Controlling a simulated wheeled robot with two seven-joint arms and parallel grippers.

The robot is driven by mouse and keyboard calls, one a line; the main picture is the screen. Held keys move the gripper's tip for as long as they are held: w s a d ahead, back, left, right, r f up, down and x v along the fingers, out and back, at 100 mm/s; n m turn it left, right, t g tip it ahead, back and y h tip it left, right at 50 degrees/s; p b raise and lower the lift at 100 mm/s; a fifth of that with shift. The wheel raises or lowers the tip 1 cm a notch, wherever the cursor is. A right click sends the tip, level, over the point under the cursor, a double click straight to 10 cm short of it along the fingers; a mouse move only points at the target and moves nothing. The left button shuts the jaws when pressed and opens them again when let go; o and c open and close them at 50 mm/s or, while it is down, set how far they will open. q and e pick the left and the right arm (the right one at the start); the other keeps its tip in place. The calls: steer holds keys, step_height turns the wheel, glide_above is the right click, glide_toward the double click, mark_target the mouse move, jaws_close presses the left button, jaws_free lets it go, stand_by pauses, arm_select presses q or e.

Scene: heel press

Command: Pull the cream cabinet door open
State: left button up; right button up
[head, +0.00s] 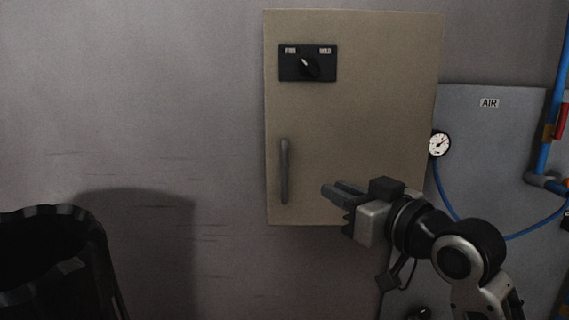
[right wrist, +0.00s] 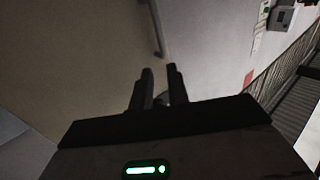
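The cream cabinet door (head: 370,110) is on the wall in the middle of the head view and looks closed. Its grey vertical bar handle (head: 284,170) is at the door's lower left. My right gripper (head: 338,190) is in front of the door's lower part, to the right of the handle and apart from it. Its fingers point left and are open with nothing between them. In the right wrist view, the fingers (right wrist: 160,80) show a gap, and the handle (right wrist: 158,30) lies beyond their tips. The left gripper is not in view.
A black rotary switch (head: 308,64) is on the door's upper left. A grey AIR panel (head: 490,150) with a gauge (head: 439,144) and blue hoses is to the right. A black bin (head: 55,255) stands at the lower left. The wall left of the door is clear.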

mark_target(286, 163)
steer(key=x, duration=0.5)
steer(key=p+x, duration=0.1)
steer(key=x, duration=0.4)
steer(key=r+p+x, duration=0.1)
steer(key=x, duration=0.5)
steer(key=shift+s+a, duration=0.1)
steer(key=shift+a, duration=0.05)
steer(key=shift+f, duration=0.1)
jaws_close()
